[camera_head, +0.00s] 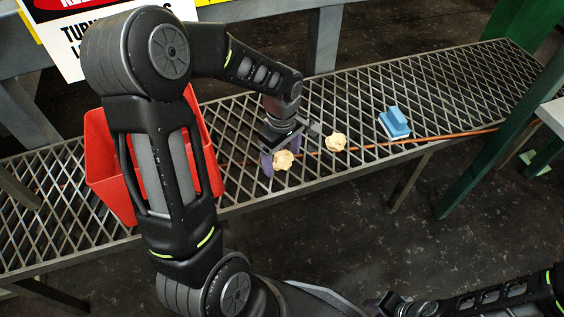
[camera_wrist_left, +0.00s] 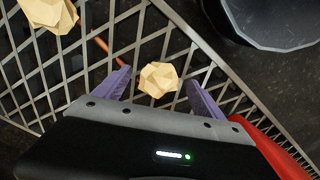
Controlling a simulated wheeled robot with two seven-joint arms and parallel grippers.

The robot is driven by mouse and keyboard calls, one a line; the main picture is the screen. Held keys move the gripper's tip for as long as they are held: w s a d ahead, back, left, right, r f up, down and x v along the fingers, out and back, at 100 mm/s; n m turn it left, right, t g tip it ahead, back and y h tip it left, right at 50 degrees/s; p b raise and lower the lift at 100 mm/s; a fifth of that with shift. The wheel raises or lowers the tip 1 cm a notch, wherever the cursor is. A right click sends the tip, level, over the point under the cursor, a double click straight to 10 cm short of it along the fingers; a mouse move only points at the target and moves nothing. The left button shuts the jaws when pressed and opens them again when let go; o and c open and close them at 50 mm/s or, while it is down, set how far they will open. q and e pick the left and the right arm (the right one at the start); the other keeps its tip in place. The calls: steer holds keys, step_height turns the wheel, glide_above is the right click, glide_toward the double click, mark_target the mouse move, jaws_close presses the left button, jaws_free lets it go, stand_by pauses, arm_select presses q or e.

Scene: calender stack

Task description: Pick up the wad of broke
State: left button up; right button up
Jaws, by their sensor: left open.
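Two crumpled cream wads of broke lie on the metal grating (camera_head: 441,90). The nearer wad (camera_head: 284,160) is by my left gripper (camera_head: 287,147); the other wad (camera_head: 335,141) lies to its right. My left gripper is open, its purple fingers pointing down. In the left wrist view, the nearer wad (camera_wrist_left: 158,79) shows between the two open fingers (camera_wrist_left: 160,92), with gaps on both sides. The other wad (camera_wrist_left: 48,14) is at the upper left there. Part of my right arm shows at the lower right of the head view; its jaw state is unclear.
A red bin (camera_head: 103,160) stands on the grating at left, partly behind my left arm; its edge (camera_wrist_left: 268,150) shows in the wrist view. A blue block (camera_head: 394,122) sits right of the wads. A thin orange-brown rod (camera_head: 430,137) runs along the grating.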

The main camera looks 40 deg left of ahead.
mark_target(282, 156)
arm_select(q)
steer(key=shift+f, duration=0.1)
steer(key=shift+c, duration=0.4)
steer(key=c, duration=1.3)
step_height(282, 156, up, 10)
steer(key=p, duration=0.3)
stand_by(0.5)
